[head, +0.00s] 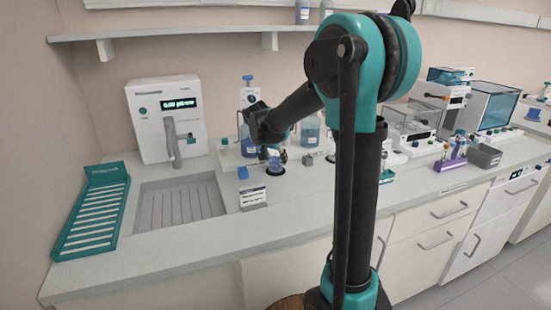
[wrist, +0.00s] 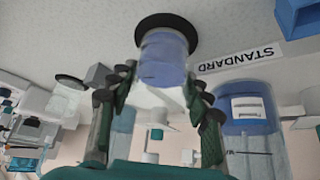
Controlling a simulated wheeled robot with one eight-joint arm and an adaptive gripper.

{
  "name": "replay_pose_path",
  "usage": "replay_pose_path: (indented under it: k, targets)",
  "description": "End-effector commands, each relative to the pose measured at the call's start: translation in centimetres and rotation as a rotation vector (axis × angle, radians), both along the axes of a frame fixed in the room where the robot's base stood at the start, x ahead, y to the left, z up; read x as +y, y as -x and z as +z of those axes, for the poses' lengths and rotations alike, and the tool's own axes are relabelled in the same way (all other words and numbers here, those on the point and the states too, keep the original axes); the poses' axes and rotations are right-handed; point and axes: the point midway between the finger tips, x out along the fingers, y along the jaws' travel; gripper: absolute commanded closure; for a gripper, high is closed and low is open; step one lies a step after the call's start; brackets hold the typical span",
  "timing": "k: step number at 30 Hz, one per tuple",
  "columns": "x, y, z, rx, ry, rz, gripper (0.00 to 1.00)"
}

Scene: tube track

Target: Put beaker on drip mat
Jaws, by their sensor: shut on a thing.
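The beaker (wrist: 163,58) is a small clear vessel with blue liquid. It stands between the fingers of my gripper (wrist: 162,82), which is shut on it. In the head view the beaker (head: 275,164) is partly hidden by my gripper (head: 274,154). A black round pad (wrist: 150,20) lies at its base; I cannot tell whether they touch. The pad (head: 275,172) also shows in the head view. A teal slatted mat (head: 92,210) with a raised, lettered back lies at the counter's far left and appears to be the drip mat. It is empty.
A grey ribbed basin (head: 178,205) lies between the teal mat and my gripper, below a white dispenser (head: 167,118). A blue-capped bottle (head: 248,125) stands close behind my gripper. A small blue block (head: 243,173) and a label stand (head: 253,198) are nearby. The front counter strip is clear.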

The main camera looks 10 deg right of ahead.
Motion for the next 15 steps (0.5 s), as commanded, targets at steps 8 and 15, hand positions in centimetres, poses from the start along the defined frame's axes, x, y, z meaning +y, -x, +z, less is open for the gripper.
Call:
replay_pose_path:
  k: [8, 15]
  targets:
    - [0.0, 0.01, -0.23, 0.0, 0.0, 0.0, 0.32]
    - [0.0, 0.02, -0.22, 0.0, 0.0, 0.0, 0.3]
